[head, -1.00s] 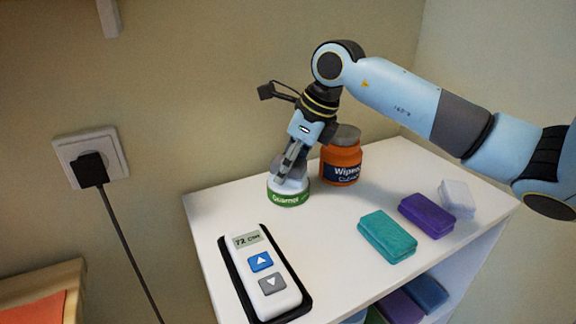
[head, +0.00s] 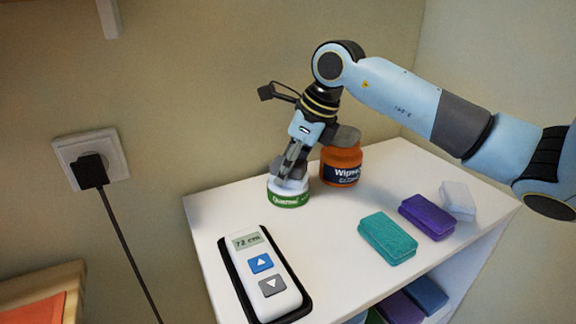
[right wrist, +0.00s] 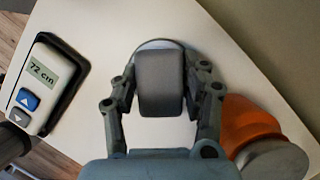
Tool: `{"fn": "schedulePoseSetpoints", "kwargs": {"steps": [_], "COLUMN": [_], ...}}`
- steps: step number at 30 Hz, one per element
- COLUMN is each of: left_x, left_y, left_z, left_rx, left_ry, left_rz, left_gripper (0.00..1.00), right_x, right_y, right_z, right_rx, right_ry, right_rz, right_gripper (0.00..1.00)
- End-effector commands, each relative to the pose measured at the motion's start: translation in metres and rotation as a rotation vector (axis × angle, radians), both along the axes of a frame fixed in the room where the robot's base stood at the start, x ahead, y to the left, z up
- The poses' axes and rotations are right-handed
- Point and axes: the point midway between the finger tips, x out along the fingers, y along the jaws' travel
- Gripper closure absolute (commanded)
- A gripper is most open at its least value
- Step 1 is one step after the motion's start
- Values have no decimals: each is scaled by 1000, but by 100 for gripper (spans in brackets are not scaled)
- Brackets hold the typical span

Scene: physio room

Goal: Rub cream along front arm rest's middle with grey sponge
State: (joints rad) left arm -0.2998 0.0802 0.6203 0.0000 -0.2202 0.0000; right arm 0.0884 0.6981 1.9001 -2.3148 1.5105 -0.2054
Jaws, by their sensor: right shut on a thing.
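My right gripper (head: 287,172) points down over a low white jar (head: 289,199) with a green label on the white shelf top. In the right wrist view the gripper (right wrist: 163,100) is shut on a grey sponge (right wrist: 160,82), one finger on each side. The sponge is above the round white jar (right wrist: 158,45), whose rim shows behind it. In the head view the fingers mostly hide the sponge, and I cannot tell whether it touches the cream. My left gripper is not in view. I cannot make out the front arm rest.
An orange wipes tub (head: 341,168) with a grey lid stands close right of the jar. Teal (head: 387,238), purple (head: 427,216) and white (head: 457,199) sponges lie to the right. A handset (head: 262,275) reading 72 cm lies in front. A wall plug (head: 90,170) is at left.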

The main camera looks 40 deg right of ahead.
Motion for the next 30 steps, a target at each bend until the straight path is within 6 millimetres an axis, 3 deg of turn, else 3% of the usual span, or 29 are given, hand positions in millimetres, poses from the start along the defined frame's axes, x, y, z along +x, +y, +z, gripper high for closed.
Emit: {"fn": "schedulePoseSetpoints", "kwargs": {"steps": [21, 30], "left_x": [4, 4], "left_y": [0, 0], "left_z": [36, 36], "left_rx": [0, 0], "left_ry": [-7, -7], "left_rz": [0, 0], "left_gripper": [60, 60], "right_x": [1, 1], "right_y": [0, 0], "right_z": [66, 68], "right_rx": [-1, -2], "right_ry": [-6, -5], "right_rz": [2, 1], "right_gripper": [81, 81]}}
